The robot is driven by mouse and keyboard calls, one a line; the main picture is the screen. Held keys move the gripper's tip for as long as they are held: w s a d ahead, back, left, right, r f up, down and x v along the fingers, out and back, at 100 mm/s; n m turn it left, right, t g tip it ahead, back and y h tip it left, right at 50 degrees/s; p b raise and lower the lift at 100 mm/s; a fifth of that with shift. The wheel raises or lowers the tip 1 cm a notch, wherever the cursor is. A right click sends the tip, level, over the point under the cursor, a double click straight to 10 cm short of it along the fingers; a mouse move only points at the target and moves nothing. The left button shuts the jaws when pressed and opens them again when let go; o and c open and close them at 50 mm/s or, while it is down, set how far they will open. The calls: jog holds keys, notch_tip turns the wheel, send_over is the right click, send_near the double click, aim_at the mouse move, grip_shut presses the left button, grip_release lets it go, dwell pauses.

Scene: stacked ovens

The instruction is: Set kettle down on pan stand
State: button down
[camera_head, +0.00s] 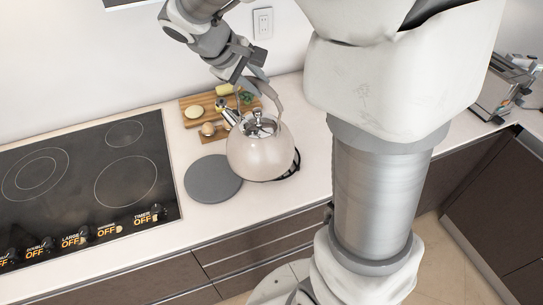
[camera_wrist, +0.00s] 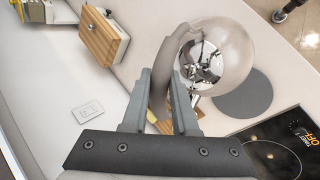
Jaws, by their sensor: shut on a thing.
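A pale, shiny kettle (camera_head: 258,155) with a grey arched handle is over the counter right of the cooktop. My gripper (camera_head: 255,82) is shut on its handle from above and behind. In the wrist view the handle (camera_wrist: 163,53) runs between the fingers of my gripper (camera_wrist: 161,80), and the kettle body (camera_wrist: 232,50) lies beyond. A dark thin-edged stand, probably the pan stand (camera_head: 295,164), shows at the kettle's lower right; the kettle hides most of it. I cannot tell whether the kettle touches it.
A flat grey round disc (camera_head: 212,179) lies just left of the kettle. The black cooktop (camera_head: 90,175) is farther left. A wooden board (camera_head: 197,107) with food lies behind. A toaster (camera_head: 500,92) stands far right. Counter (camera_head: 318,150) right of the kettle is clear.

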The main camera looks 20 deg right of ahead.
jog(key=shift+s+d+r+n+t+y+b, duration=0.7)
jog(key=shift+s+d+r+n, duration=1.05)
jog(key=shift+s, duration=1.9)
jog(key=shift+m, duration=0.35)
jog(key=shift+w+d+f, duration=0.4)
jog(key=shift+w+f, duration=1.3)
jog(key=shift+w, duration=0.2)
jog(key=shift+w+d+f, duration=0.45)
jog(key=shift+w+f, duration=1.25)
jog(key=shift+w, duration=0.15)
jog(key=shift+w+d+f, duration=0.4)
jog(key=shift+w+f, duration=1.3)
jog(key=shift+w, duration=0.2)
jog(key=shift+f, duration=0.15)
jog(key=c, duration=0.7)
grip_release()
